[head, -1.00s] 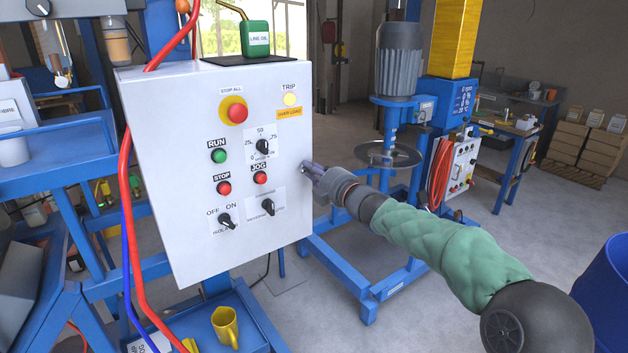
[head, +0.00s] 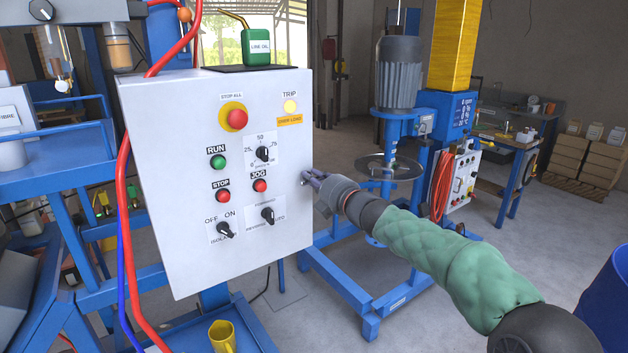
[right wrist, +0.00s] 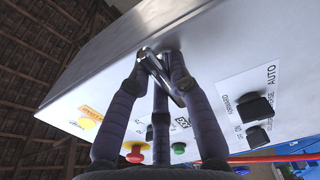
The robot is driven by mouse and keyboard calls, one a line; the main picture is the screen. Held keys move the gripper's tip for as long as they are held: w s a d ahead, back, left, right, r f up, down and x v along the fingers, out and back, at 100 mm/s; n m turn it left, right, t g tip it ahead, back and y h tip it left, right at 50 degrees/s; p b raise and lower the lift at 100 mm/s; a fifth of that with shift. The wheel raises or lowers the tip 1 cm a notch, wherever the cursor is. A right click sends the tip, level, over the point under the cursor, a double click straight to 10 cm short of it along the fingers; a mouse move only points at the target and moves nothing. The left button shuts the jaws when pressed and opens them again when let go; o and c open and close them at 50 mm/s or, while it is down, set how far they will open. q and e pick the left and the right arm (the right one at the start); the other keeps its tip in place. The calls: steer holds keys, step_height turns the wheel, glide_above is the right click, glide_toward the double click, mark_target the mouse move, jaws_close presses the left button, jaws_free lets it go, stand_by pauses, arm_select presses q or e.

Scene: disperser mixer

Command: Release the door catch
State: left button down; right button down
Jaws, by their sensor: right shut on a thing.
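The door catch is a small metal lever (right wrist: 162,76) on the white control-box door (head: 185,270), at the right edge of its front face. My right gripper (head: 308,178) reaches it from the right. In the right wrist view the fingertips (right wrist: 158,62) are closed around the lever, close to the door's surface. In the head view the fingers mostly hide the catch. The door lies flat against the box, and no gap shows at its edge. My left gripper is not in view.
The door carries a red stop button (head: 237,119), a RUN button (head: 218,162) and black knobs (head: 263,154). A green oil can (head: 256,47) stands on top of the box. A blue mixer stand (head: 385,200) is behind my right arm. A yellow cup (head: 222,338) sits below.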

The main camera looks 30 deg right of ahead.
steer(key=shift+f, duration=0.1)
steer(key=c, duration=1.1)
jaws_free()
steer(key=s, duration=0.8)
steer(key=s+d, duration=0.1)
steer(key=s, duration=0.3)
